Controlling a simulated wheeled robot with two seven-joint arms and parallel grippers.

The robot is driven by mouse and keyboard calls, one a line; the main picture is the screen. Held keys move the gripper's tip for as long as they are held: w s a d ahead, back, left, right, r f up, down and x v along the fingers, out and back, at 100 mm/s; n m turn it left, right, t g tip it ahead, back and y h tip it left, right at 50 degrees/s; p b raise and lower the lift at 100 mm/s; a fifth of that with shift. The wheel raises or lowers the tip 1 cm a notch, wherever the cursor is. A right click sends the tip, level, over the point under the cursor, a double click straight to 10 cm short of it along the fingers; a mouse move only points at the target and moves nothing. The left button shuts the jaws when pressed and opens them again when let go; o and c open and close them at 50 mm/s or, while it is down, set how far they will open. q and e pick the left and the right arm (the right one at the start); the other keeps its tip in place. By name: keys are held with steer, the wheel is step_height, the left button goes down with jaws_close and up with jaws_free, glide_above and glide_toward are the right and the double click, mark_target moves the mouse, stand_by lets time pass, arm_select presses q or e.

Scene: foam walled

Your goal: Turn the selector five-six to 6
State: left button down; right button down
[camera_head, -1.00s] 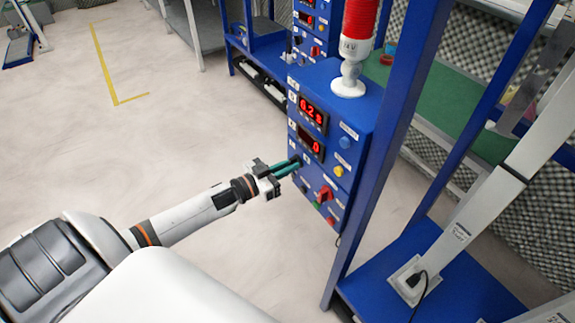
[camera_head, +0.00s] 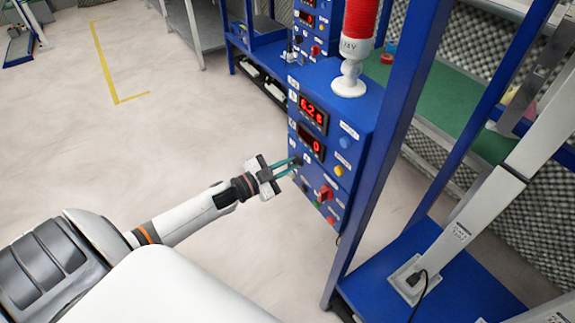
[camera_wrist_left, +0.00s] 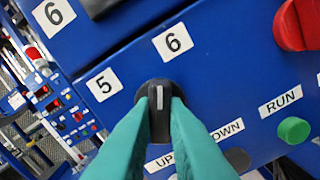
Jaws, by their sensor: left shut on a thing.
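The selector five-six (camera_wrist_left: 158,92) is a black knob with a white pointer line, on the front of a blue control panel (camera_head: 345,110). In the left wrist view its pointer points up, close to the direction of the 6 label (camera_wrist_left: 172,41) and well away from the 5 label (camera_wrist_left: 103,84). My left gripper (camera_head: 297,165) is at the panel front, its two green fingers shut on the knob from both sides. The fingers hide the knob's sides. My right gripper is not in view.
A red selector (camera_wrist_left: 298,25) and a green RUN button (camera_wrist_left: 293,130) are near the knob. A red beacon (camera_head: 360,18) stands on the panel. A blue frame post (camera_head: 385,130) rises at its right. The floor left of the panel is clear.

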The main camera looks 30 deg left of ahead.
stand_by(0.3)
arm_select(q)
steer(key=c, duration=1.4)
jaws_free()
steer(key=shift+c, duration=0.2)
steer(key=shift+s, duration=0.1)
steer(key=b+v, duration=0.1)
steer(key=v, duration=1)
steer(key=shift+s+a, duration=0.2)
steer(key=shift+s, duration=0.15)
